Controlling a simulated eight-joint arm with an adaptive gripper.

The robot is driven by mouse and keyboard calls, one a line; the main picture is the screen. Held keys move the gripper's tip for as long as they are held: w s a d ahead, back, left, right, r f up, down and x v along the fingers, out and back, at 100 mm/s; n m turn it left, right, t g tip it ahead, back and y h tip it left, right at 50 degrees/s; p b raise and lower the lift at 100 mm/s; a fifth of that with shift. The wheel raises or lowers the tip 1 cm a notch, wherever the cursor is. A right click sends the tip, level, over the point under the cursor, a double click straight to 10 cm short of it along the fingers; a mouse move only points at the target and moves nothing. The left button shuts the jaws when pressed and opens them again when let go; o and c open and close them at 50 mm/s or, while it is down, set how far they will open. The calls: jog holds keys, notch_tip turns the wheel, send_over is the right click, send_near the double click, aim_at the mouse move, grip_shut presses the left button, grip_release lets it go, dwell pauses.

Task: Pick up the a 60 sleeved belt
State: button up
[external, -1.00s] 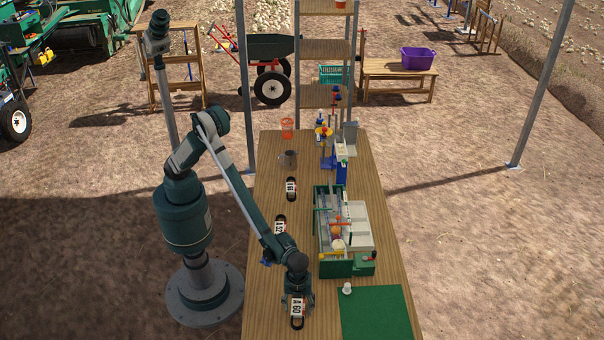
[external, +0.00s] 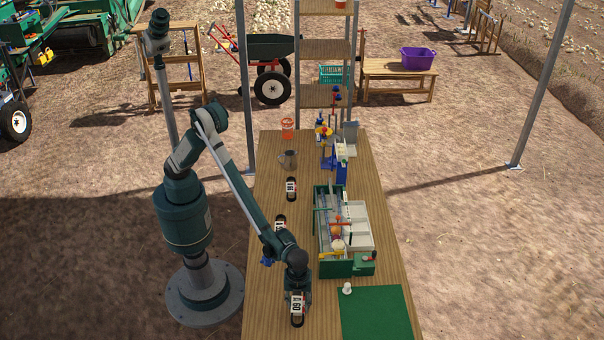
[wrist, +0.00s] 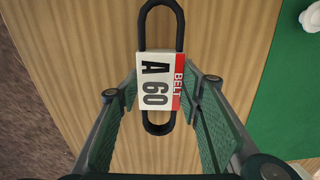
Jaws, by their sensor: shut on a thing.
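The A 60 sleeved belt (external: 297,304) is a black loop with a white and red sleeve, near the front end of the wooden table. In the wrist view the sleeve (wrist: 158,82), marked "A 60 BELT", lies between my gripper's green pads, with black loop ends showing above and below it. My gripper (wrist: 161,92) is shut on the belt's sleeve; in the external view my gripper (external: 297,290) is low at the table. I cannot tell whether the belt touches the table.
Two other sleeved belts, one (external: 280,224) nearer and one (external: 291,188) farther, lie along the table's left side. A green machine (external: 347,268) stands to the right. A green mat (external: 376,315) and a white knob-like piece (external: 347,288) are at the front right.

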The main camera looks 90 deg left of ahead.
aim_at(298, 303)
notch_tip(298, 303, up, 8)
jog(key=shift+p, duration=0.3)
dwell(0.7)
